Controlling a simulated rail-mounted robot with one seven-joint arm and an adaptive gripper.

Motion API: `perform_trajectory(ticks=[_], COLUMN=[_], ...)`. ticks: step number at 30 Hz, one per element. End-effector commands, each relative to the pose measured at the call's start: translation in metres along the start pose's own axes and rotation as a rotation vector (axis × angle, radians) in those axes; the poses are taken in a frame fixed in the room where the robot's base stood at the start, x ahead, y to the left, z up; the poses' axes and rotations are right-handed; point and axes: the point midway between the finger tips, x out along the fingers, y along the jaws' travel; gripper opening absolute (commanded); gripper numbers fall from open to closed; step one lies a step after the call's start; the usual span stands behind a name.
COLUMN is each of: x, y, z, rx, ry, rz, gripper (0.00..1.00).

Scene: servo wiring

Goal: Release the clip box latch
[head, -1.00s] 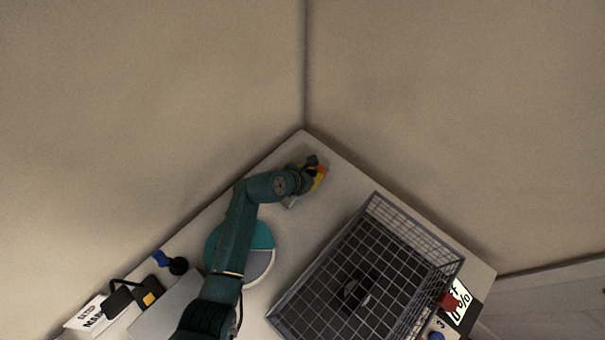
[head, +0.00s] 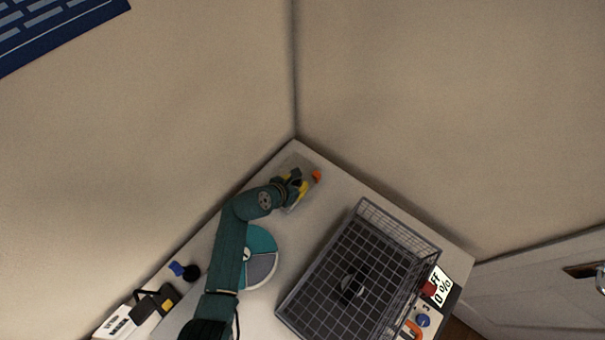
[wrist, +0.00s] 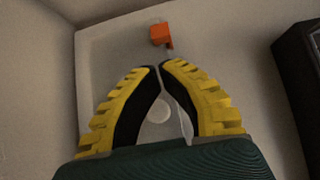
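My gripper (wrist: 159,67) has yellow fingers with black pads.
A wire basket (head: 428,249) takes up the table's right side. A teal and grey disc (head: 262,268) lies beside my arm. A panel with a percent display (head: 438,287) is at the right edge. Walls meet close behind the box. A dark object (wrist: 300,75) stands right in the wrist view.

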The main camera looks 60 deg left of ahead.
Motion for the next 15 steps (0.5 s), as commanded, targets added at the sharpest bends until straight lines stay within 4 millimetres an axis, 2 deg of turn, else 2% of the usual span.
perform_trajectory(ticks=[1,4,15], x=[-0.012,-0.019,-0.021], y=[-0.001,-0.002,-0.003], z=[0.007,0.007,0.004], rx=[-0.001,0.001,0.003], ry=[0.001,0.001,0.0], rz=[0.0,-0.003,-0.005], gripper=[0.0,0.0,0.0])
